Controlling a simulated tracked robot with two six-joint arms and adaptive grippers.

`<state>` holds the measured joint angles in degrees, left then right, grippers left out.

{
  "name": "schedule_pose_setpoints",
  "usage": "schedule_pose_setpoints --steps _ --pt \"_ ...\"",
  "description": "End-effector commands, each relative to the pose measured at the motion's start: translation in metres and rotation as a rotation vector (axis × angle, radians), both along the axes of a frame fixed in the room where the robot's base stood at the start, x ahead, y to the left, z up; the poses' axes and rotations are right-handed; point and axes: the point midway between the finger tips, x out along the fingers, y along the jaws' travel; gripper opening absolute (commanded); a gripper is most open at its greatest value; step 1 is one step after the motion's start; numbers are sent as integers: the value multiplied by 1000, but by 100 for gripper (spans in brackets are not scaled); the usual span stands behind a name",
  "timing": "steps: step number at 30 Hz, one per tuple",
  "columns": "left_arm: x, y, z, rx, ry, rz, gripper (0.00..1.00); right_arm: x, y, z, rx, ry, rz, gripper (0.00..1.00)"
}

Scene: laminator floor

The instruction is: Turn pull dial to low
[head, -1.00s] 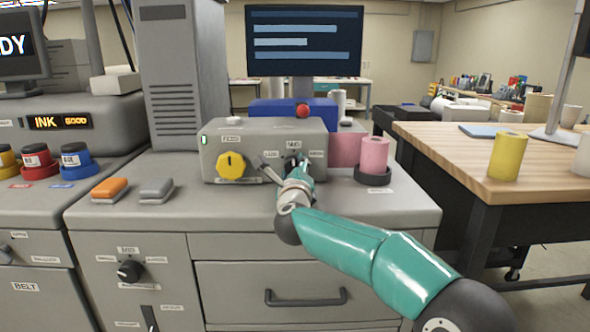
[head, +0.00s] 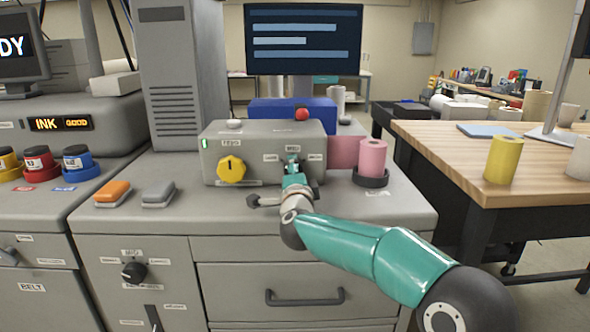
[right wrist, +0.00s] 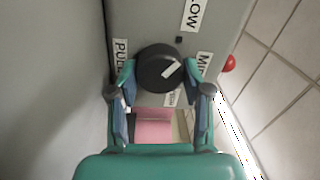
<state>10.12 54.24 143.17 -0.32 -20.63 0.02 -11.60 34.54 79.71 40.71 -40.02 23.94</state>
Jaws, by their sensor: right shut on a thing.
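The pull dial (right wrist: 158,68) is a round black knob with a white pointer mark, on the grey front of a control box (head: 262,135). In the right wrist view its pointer slants to the upper right, between the LOW label (right wrist: 193,14) and the MID label (right wrist: 203,66). The PULL label (right wrist: 121,54) is on its left. My right gripper (right wrist: 161,88) is shut on the dial, one finger on each side. In the head view my right gripper (head: 291,167) covers the dial. My left gripper is not in view.
A yellow dial (head: 231,169) sits on the same box, left of my right gripper. A red button (head: 302,114) is on top. A pink roll (head: 372,157) stands to the right. Orange (head: 112,193) and grey (head: 158,193) blocks lie on the counter to the left.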

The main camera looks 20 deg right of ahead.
Motion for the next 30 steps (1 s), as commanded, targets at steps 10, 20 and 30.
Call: schedule_pose_setpoints --steps 10,20,30 --pt "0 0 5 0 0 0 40 1 5 -7 -99 42 11 14" --pt "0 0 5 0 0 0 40 1 5 -9 -106 46 13 14" --pt "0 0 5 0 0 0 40 1 3 -6 -104 41 7 74"
